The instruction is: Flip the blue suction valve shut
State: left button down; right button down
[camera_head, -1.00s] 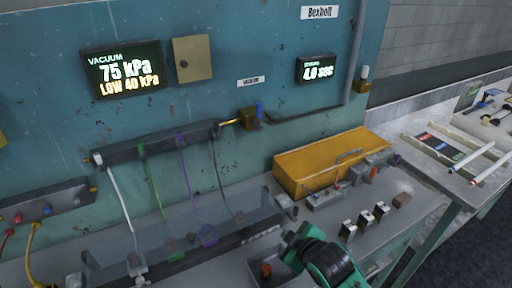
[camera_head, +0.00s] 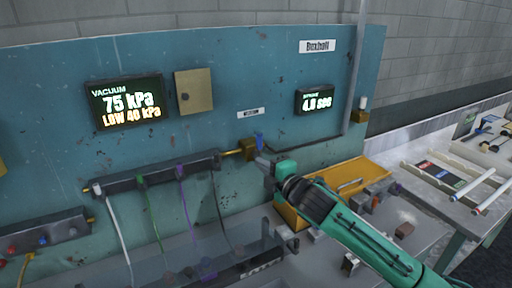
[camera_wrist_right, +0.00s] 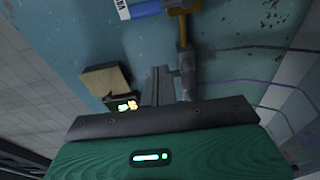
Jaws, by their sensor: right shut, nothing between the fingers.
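The blue suction valve lever (camera_head: 259,141) is on a brass valve body (camera_head: 247,149) on the teal wall panel, at the right end of the black manifold. In the head view the lever stands roughly upright. In the right wrist view the blue lever (camera_wrist_right: 147,9) shows at the top edge, beside the brass body (camera_wrist_right: 183,8). My right gripper (camera_head: 262,161) is shut and empty, just below the lever. Its fingers (camera_wrist_right: 158,78) point toward the valve; I cannot tell whether they touch it. My left gripper is not in view.
A vacuum display (camera_head: 125,101) reads 75 kPa, LOW 40 kPa. The black manifold (camera_head: 155,173) carries several coloured tubes down to the bench. A yellow case (camera_head: 365,172) sits behind my right arm. A grey pipe (camera_head: 354,85) runs down the panel.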

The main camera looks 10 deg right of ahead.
aim_at(257, 146)
jog(key=shift+w+r, duration=0.15)
jog(key=shift+r, duration=0.1)
jog(key=w+p, duration=0.6)
jog(key=w, duration=0.3)
jog(key=shift+w+a, duration=0.25)
jog(key=shift+a, duration=0.15)
jog(key=shift+d, duration=0.15)
dwell(0.4)
